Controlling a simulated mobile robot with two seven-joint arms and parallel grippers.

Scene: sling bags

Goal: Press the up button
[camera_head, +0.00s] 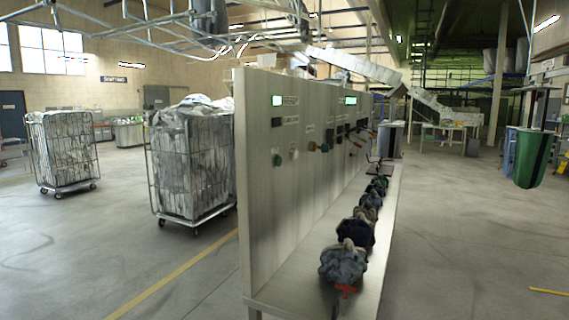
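A tall grey control panel (270,220) stands in the middle and runs away from me. Its near part carries a lit green display (277,101), a round button (277,159) and a paler round button (293,153). Farther along are a green knob (325,147) and several dark switches. The labels are too small to read, so I cannot tell which one is the up button. Neither of my grippers is in view.
A metal shelf (385,240) along the panel's foot holds a row of dark cloth bundles (344,262). Wheeled cage carts (190,165) of wrapped laundry stand at left. A green sling bag (528,158) hangs at right.

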